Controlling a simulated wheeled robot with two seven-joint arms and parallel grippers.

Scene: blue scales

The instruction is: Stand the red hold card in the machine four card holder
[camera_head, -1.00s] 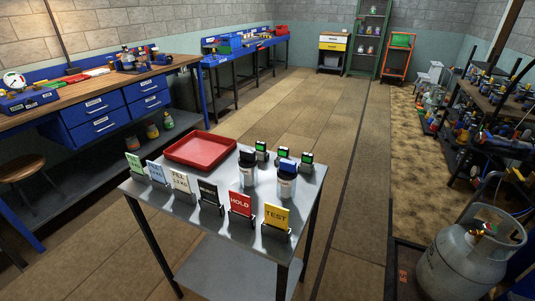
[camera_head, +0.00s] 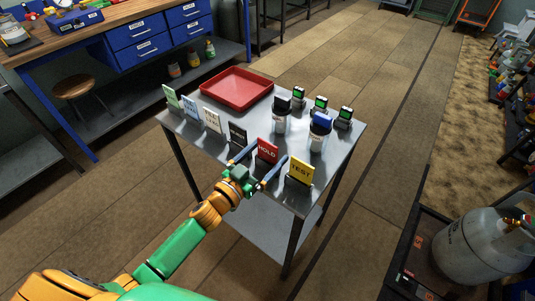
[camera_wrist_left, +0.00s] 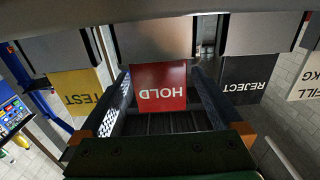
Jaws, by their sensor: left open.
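The red HOLD card (camera_head: 267,150) stands upright in a dark holder at the front edge of the metal table, in a row of cards. My left gripper (camera_head: 269,156) is open, with one finger on each side of this card. In the left wrist view the HOLD card (camera_wrist_left: 158,86) appears upside down between the two spread fingers, with a gap at each side. Small dark devices with green faces (camera_head: 320,104) stand at the table's back right. I cannot read any machine number or tell which holder is machine four's. My right gripper is not in view.
A black REJECT card (camera_head: 238,134) and a yellow TEST card (camera_head: 300,170) flank the HOLD card closely. A red tray (camera_head: 237,89) lies at the back left.

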